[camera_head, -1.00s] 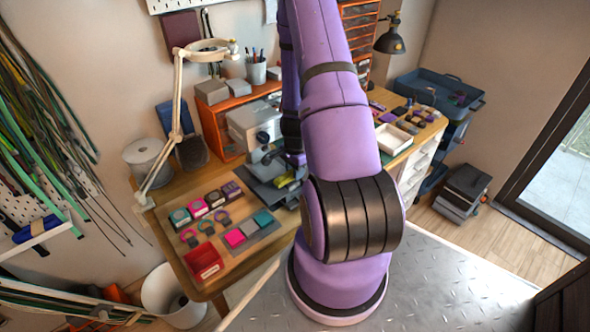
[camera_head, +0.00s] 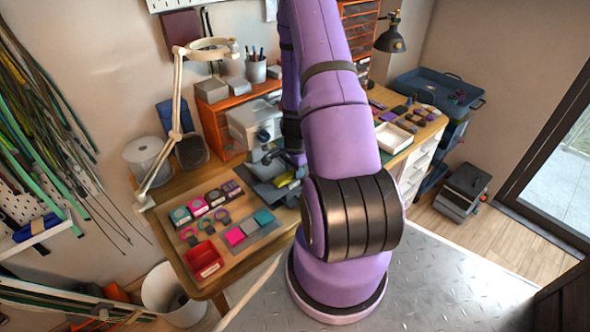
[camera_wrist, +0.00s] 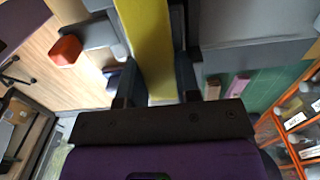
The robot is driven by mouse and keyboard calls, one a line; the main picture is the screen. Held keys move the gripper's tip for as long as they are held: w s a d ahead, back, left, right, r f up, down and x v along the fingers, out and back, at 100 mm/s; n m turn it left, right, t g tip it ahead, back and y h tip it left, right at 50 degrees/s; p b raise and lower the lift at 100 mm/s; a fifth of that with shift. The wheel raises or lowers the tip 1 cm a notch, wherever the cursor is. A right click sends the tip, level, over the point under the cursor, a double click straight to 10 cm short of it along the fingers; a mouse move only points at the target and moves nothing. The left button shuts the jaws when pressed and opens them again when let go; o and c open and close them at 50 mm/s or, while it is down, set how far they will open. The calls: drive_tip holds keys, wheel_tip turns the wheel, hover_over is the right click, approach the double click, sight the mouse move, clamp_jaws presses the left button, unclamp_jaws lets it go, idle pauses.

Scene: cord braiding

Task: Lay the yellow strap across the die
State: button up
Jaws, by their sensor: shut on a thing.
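In the wrist view the yellow strap (camera_wrist: 150,50) runs between the two dark fingers of my gripper (camera_wrist: 157,75), which is shut on it. The strap extends away from the fingers to the top edge of the picture. A grey block (camera_wrist: 255,50) lies to the right of the strap and a grey part with a red-orange knob (camera_wrist: 66,50) to the left. I cannot tell which part is the die or whether the strap touches it. In the head view a yellow piece (camera_head: 284,180) shows beside the grey press (camera_head: 250,124); my arm hides much of this spot.
A wooden bench holds a red tray (camera_head: 204,260), several coiled straps and coloured blocks at its front left. A lamp arm (camera_head: 177,105) rises at the left. A white tray (camera_head: 394,138) stands right of my arm. In the wrist view an orange rack (camera_wrist: 285,135) is at the right.

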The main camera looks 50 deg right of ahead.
drive_tip(key=o, duration=1)
